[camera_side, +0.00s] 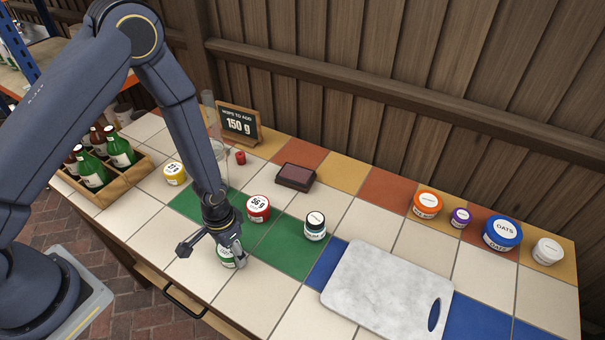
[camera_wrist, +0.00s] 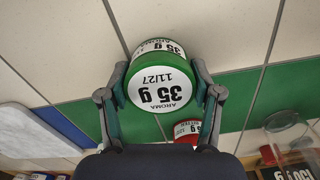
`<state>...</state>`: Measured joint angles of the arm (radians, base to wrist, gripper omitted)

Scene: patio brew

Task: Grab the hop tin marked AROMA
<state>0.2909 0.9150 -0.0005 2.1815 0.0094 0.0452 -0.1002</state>
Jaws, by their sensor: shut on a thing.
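The AROMA hop tin (camera_wrist: 163,75) has a green lid and a white label reading "AROMA 35 g 11/27" in the wrist view. In the side view the tin (camera_side: 226,256) stands near the front of the tiled table, partly hidden by my gripper (camera_side: 224,246). In the wrist view my gripper (camera_wrist: 158,85) has one finger on each side of the tin and is shut on it. I cannot tell whether the tin is raised off the tiles.
A marble board (camera_side: 388,288) lies at the front right. A bottle crate (camera_side: 100,176) stands at the left. A sign (camera_side: 239,124) reads "Hops to add 150 g".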

